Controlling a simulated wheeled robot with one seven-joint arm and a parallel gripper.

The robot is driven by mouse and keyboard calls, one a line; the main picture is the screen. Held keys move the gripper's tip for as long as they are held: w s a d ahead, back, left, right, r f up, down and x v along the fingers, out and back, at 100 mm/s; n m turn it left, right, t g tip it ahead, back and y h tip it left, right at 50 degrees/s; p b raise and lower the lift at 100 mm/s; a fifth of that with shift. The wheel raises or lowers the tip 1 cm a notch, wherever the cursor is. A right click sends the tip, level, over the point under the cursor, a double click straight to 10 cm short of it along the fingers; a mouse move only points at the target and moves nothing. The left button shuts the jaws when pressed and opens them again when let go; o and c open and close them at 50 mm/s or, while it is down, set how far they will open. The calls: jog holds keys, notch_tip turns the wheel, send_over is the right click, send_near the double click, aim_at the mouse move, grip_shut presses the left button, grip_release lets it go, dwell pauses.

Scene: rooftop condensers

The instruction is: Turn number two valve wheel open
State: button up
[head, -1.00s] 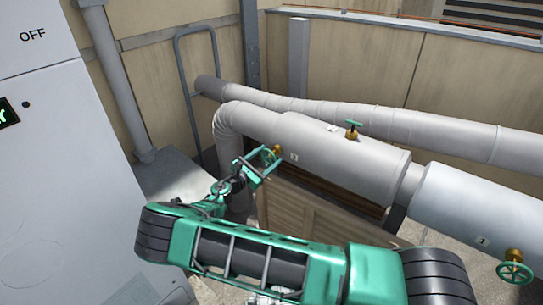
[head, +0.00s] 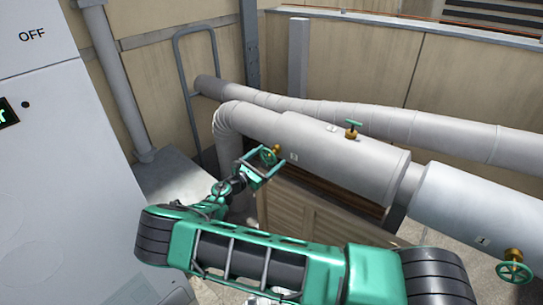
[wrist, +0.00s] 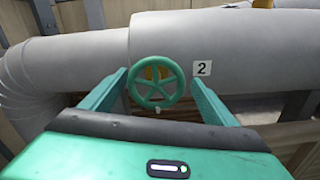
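The number two valve wheel (wrist: 157,83) is a green spoked handwheel on a brass stem, in front of a thick grey pipe. A white label "2" (wrist: 202,68) is to its right. In the head view the wheel (head: 268,156) is small, at the left part of the pipe. My gripper (wrist: 158,79) is open, with one green finger to the left of the wheel and one to the right. The fingers are apart from the rim in the picture. I cannot tell whether the tips reach as deep as the rim.
Another green wheel (head: 514,271), by a label "1" (head: 483,240), is at the lower right. A green-handled valve (head: 353,129) stands on top of the pipe (head: 335,150). A grey cabinet (head: 70,180) is close on the left. A slatted wooden unit (head: 310,215) is below the pipe.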

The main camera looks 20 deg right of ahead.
jog(key=shift+a, duration=0.1)
jog(key=shift+s+a+r, duration=0.1)
jog(key=shift+s+a, duration=0.15)
jog(key=shift+a, duration=0.25)
jog(key=v, duration=0.9)
jog(key=shift+s+a, duration=0.15)
jog(key=shift+s, duration=0.15)
